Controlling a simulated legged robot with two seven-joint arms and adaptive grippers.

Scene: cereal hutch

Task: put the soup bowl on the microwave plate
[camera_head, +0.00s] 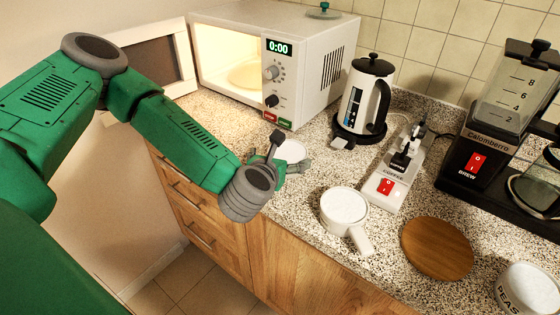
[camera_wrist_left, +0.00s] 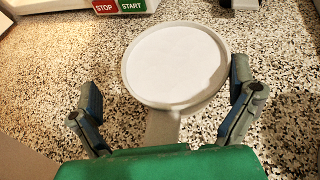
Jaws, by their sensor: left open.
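A round white bowl with a short handle (camera_wrist_left: 175,65) stands upright on the speckled counter, just beyond my left gripper. Its handle points back toward the palm. In the head view this bowl (camera_head: 293,150) is partly hidden by the gripper. My left gripper (camera_head: 287,158) is open, with its fingers spread to either side of the handle and near rim; no grip shows. The pale round microwave plate (camera_head: 246,76) lies inside the lit microwave (camera_head: 300,55), partly hidden by the front. The microwave door (camera_head: 155,60) is swung open to the left. My right gripper is out of view.
A similar white handled bowl (camera_head: 344,206) stands to the right near the counter edge. Behind are a kettle (camera_head: 364,95), a small coffee device (camera_head: 400,165) and a coffee maker (camera_head: 495,120). A round wooden board (camera_head: 437,248) and a PEAS container (camera_head: 528,288) lie right.

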